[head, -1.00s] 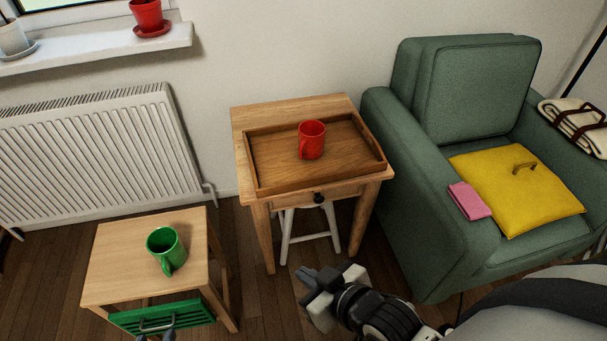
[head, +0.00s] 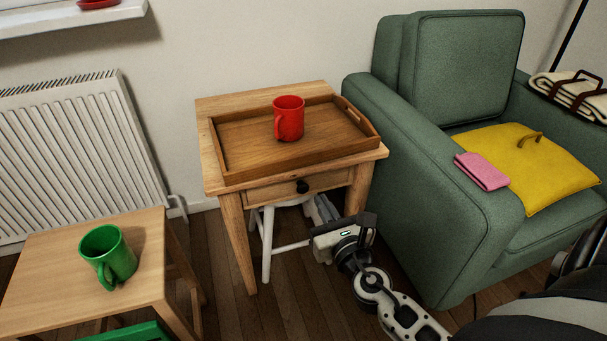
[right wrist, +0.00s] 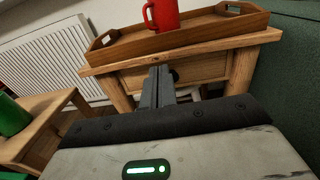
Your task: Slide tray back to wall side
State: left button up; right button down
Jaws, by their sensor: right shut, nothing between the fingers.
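The brown wooden tray (head: 240,146) lies on the small wooden table (head: 262,96), close to its front edge. A bare strip of tabletop shows between tray and wall. A red mug (head: 289,119) stands upright in the tray, and it also shows in the right wrist view (right wrist: 164,14). My right gripper (head: 321,207) is below the tabletop, in front of the drawer, apart from the tray. Its fingers (right wrist: 158,86) are closed and empty, pointing toward the table. My left gripper is out of view.
The drawer has a black knob (head: 302,187). A white stool (head: 268,240) stands under the table. A green armchair (head: 420,180) is close on the right. A low table (head: 45,270) with a green mug (head: 107,257) is at lower left.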

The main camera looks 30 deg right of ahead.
aim_at(299, 162)
jog(key=w, duration=0.4)
jog(key=w+d, duration=0.1)
jog(key=w, duration=0.2)
jog(key=w+d, duration=0.1)
jog(key=w, duration=0.3)
jog(key=shift+w+d, duration=0.2)
jog(key=shift+w, duration=0.15)
